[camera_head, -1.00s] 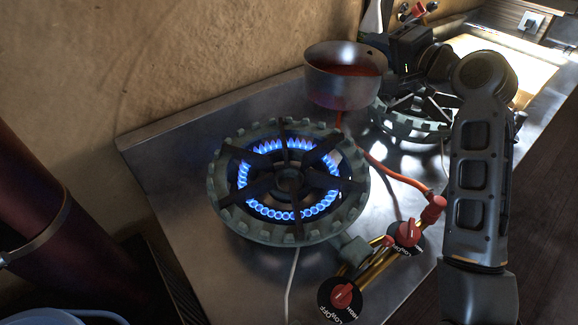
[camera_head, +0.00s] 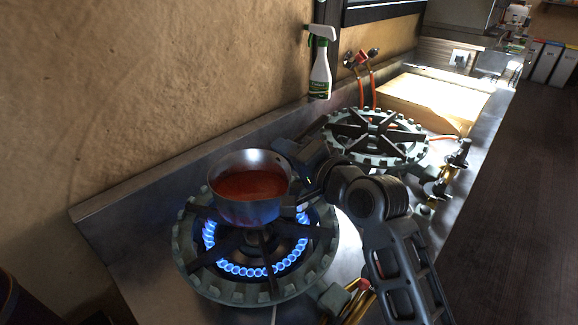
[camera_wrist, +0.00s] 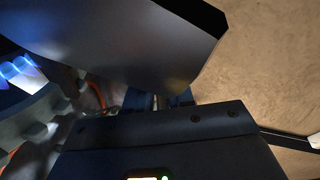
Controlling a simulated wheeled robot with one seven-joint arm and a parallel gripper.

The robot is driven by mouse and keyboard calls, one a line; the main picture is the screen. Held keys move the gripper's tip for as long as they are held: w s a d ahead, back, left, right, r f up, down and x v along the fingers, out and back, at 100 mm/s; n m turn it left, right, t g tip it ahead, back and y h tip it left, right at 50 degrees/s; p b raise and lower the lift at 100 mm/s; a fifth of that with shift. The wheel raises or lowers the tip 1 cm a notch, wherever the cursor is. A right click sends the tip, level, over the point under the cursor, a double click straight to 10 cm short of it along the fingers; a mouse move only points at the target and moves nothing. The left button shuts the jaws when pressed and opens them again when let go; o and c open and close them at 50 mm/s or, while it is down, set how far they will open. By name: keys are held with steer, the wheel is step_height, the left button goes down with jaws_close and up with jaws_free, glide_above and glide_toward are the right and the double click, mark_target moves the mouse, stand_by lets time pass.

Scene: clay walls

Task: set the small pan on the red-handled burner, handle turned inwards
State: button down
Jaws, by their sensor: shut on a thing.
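The small pan (camera_head: 250,212) is a steel pot with red sauce in it, over the back part of the near, lit burner (camera_head: 190,262). I cannot tell whether it touches the grate or hangs just above. My gripper (camera_head: 296,158) is shut at the pan's right rear side, where the handle is hidden by the gripper. In the wrist view the pan's grey wall (camera_wrist: 135,45) fills the top, with my gripper (camera_wrist: 158,100) against it. Blue flames show around the pan's front. The red-handled knobs are mostly hidden by my arm.
A second, unlit burner (camera_head: 375,138) stands behind to the right, its grate empty. A green-and-white spray bottle (camera_head: 320,70) stands by the clay wall (camera_head: 150,80). A pale board (camera_head: 425,98) lies at the back of the counter.

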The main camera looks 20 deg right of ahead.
steer(key=shift+f, duration=1.85)
steer(key=shift+f, duration=0.15)
steer(key=c, duration=1)
jaws_free()
steer(key=shift+f, duration=0.1)
steer(key=shift+s, duration=0.15)
steer(key=v, duration=0.6)
steer(key=b+v, duration=0.1)
steer(key=v, duration=0.4)
steer(key=shift+s+d+r, duration=0.2)
steer(key=shift+s+r, duration=0.1)
steer(key=shift+s, duration=0.05)
